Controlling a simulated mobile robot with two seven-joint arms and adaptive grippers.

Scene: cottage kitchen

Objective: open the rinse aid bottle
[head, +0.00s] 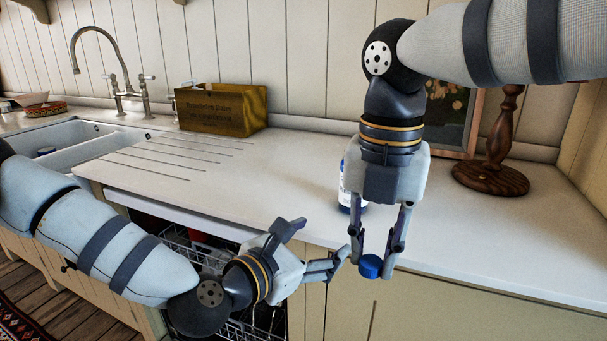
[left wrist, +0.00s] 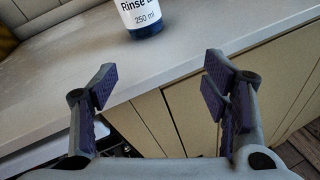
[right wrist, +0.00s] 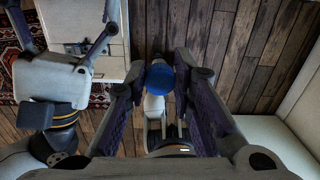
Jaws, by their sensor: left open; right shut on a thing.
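The rinse aid bottle (head: 344,187), white with a dark blue base, stands upright on the worktop, partly behind my right gripper. Its label and lower part show in the left wrist view (left wrist: 142,16); its top is hidden or out of frame. My right gripper (head: 375,257) points down and is shut on a small blue cap (head: 370,267), in front of the worktop's edge and apart from the bottle. The cap also shows between the fingertips in the right wrist view (right wrist: 160,78). My left gripper (head: 318,246) is open and empty, lower and left of the cap.
A wooden crate (head: 222,110) stands at the back of the worktop (head: 270,180), near the sink (head: 75,150) and tap. A wooden lamp base (head: 490,178) and framed picture stand at the right. An open dishwasher rack (head: 185,245) lies below the worktop's edge, behind my left arm.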

